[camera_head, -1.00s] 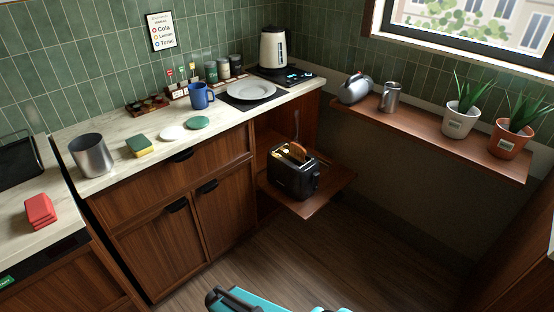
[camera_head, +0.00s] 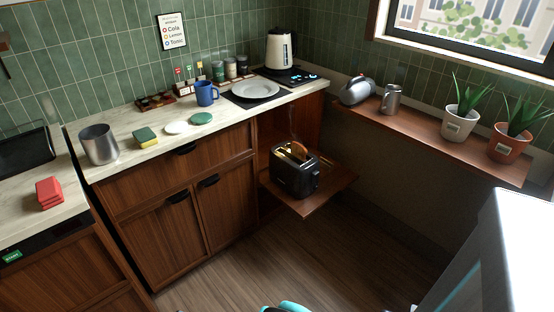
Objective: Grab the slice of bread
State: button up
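The slice of bread (camera_head: 301,148) is a brown edge sticking up from the top of the black toaster (camera_head: 296,178). Most of the slice is hidden inside the slot. The toaster stands on a pulled-out wooden shelf (camera_head: 325,192) below the counter, and the air above it looks clear apart from a faint wisp. My gripper is not in view. Only a small teal part of my arm shows at the bottom edge.
The counter holds a metal cup (camera_head: 99,144), a sponge (camera_head: 145,137), a blue mug (camera_head: 206,93), a plate (camera_head: 256,89) and a kettle (camera_head: 280,48). A wall shelf (camera_head: 430,127) with potted plants is on the right. A large pale shape fills the lower right. The floor ahead is open.

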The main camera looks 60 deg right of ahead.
aim_at(296, 147)
jog(key=u, duration=0.65)
jog(key=k, duration=0.9)
jog(key=z, duration=0.75)
jog(key=i, duration=0.9)
